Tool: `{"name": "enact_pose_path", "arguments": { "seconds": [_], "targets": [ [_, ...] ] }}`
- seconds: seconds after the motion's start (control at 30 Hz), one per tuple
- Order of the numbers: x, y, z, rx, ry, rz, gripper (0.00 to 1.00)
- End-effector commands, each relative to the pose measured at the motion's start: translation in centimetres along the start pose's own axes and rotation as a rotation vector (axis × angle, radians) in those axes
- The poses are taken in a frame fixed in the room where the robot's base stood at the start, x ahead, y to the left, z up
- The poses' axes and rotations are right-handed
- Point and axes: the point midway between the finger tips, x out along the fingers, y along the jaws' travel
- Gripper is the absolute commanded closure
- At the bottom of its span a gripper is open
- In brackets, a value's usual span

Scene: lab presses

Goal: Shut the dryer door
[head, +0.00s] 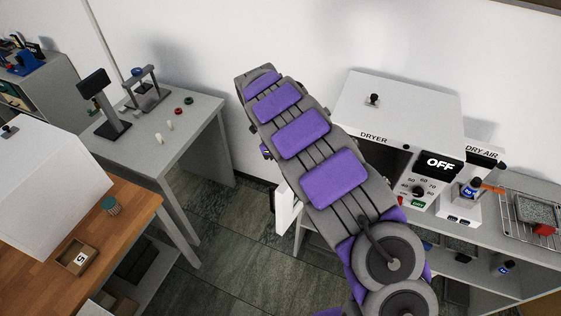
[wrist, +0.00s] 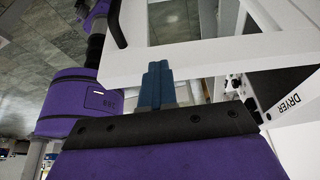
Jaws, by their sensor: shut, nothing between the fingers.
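The dryer (head: 405,108) is a white box on the right-hand bench, with a dark opening partly hidden behind my arm. Its door stands open: a white edge of the door (head: 287,210) shows left of my arm in the head view. In the wrist view the door (wrist: 190,57) is a white frame around a window, with a dark handle (wrist: 116,25) at the upper left. My gripper (wrist: 157,72) has blue fingers, shut and empty, at the door's lower bar in the picture. I cannot tell whether they touch it. The head view hides my gripper behind my arm.
The dryer's panel (head: 436,165) reads OFF. A white dry-air unit (head: 462,205) and a wire rack (head: 530,222) stand to its right. A grey table (head: 185,128) and a wooden bench (head: 125,215) stand left. Tiled floor (head: 235,222) lies open between them.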

Motion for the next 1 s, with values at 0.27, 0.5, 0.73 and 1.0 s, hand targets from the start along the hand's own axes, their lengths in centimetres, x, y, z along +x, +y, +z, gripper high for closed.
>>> {"name": "enact_pose_path", "arguments": {
  "seconds": [0.27,0.5,0.73,1.0],
  "targets": [
    [2.2,0.7,-3.1,-0.141,0.006,-0.043,1.0],
    [3.5,0.4,-6.6,-0.291,0.003,-0.106,1.0],
    [5.2,-0.6,-10.6,-0.472,0.001,-0.176,1.0],
    [7.0,-3.3,-15.5,-0.709,-0.004,-0.268,1.0]
  ]
}}
